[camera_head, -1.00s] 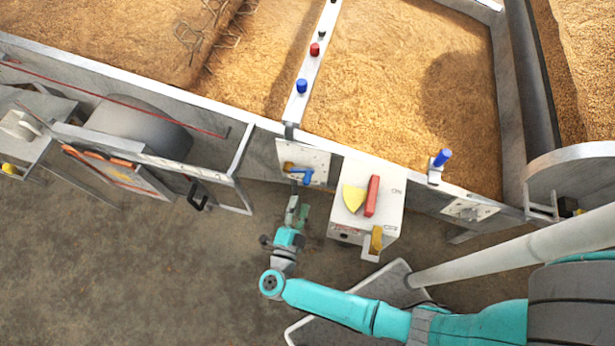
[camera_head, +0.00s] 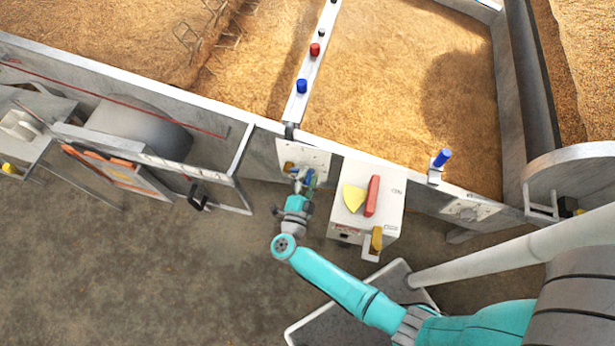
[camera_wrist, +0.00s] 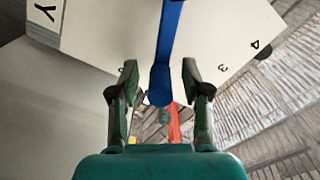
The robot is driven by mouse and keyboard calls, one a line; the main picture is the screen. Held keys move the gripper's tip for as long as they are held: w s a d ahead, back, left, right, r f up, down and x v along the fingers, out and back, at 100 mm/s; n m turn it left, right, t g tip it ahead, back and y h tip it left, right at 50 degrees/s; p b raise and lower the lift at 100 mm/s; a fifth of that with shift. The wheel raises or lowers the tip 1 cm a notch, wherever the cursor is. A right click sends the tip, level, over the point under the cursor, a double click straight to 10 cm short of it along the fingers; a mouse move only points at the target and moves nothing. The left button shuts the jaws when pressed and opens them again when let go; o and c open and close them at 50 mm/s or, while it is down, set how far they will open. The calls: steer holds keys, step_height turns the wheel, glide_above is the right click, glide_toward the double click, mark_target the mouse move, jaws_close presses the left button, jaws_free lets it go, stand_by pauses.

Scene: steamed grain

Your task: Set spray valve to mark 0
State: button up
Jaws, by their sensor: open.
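The blue lever of the spray valve (camera_wrist: 168,45) runs down the middle of the wrist view, its rounded end between my fingers. It stands in front of a pale panel (camera_wrist: 105,35), where the marks 3 and 4 show at the right; mark 0 is not seen. In the head view the panel (camera_head: 317,162) is on the trough's front wall, and my gripper mostly covers the lever. My gripper (camera_head: 303,178) is at the panel's lower part. In the wrist view my gripper (camera_wrist: 160,82) is open, a finger on each side of the lever, with gaps visible.
A white box (camera_head: 390,208) with a red bar (camera_head: 372,196) and a yellow wedge (camera_head: 354,198) stands just right of my gripper. An open metal frame (camera_head: 238,180) with a black handle (camera_head: 199,196) is at the left. The floor below left is clear.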

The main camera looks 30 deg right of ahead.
jaws_close()
steer(key=shift+s+d+f+m, duration=0.15)
steer(key=shift+f+m, duration=0.65)
steer(key=shift+m, duration=0.4)
steer(key=shift+s+d+f+m, duration=0.1)
steer(key=shift+f+m, duration=0.7)
steer(key=shift+m, duration=0.4)
jaws_free()
steer(key=shift+a, duration=0.15)
steer(key=v, duration=1.2)
